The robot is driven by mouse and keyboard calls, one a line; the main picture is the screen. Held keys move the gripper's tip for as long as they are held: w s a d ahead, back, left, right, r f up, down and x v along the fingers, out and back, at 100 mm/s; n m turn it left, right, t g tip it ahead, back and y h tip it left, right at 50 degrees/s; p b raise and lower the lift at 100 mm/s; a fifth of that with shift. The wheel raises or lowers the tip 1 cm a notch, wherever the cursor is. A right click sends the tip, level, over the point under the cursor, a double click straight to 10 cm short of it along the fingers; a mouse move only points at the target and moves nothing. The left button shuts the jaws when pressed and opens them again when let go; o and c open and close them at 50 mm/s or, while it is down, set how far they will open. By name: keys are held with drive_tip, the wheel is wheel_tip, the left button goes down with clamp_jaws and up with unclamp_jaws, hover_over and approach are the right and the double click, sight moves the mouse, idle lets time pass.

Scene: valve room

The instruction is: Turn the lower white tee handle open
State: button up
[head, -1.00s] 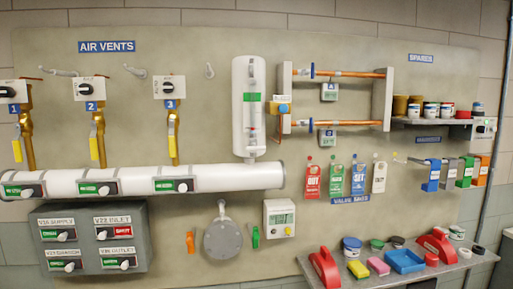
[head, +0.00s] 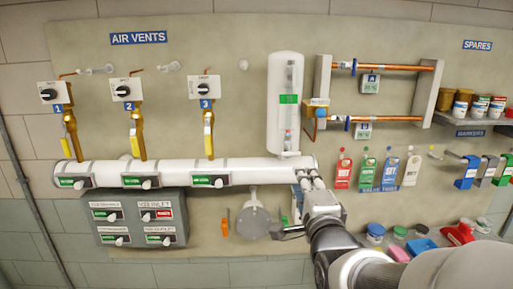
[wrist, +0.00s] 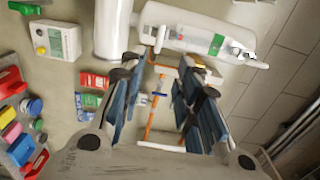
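Two copper pipes run one above the other on the wall frame, each with a small blue-and-white fitting. The lower white tee handle (head: 347,123) appears to be the pale part at the lower pipe's blue collar; it is too small to make out its angle. It also shows in the wrist view (wrist: 158,95), between my fingers in the picture. My gripper (wrist: 162,75) is open and empty, its fingers apart and pointing toward the wall. In the head view my gripper (head: 309,181) is below and left of the handle, over the white pipe's right end. I see no contact with the handle.
A white vertical tank (head: 285,105) stands left of the copper pipes. A thick white pipe (head: 240,168) runs below it. Hanging tags (head: 366,173) are below the copper pipes. A shelf of jars (head: 480,106) is to the right.

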sight(291, 155)
drive_tip(key=w+p, duration=0.3)
drive_tip(key=w, duration=1.3)
drive_tip(key=shift+w, duration=0.3)
clamp_jaws()
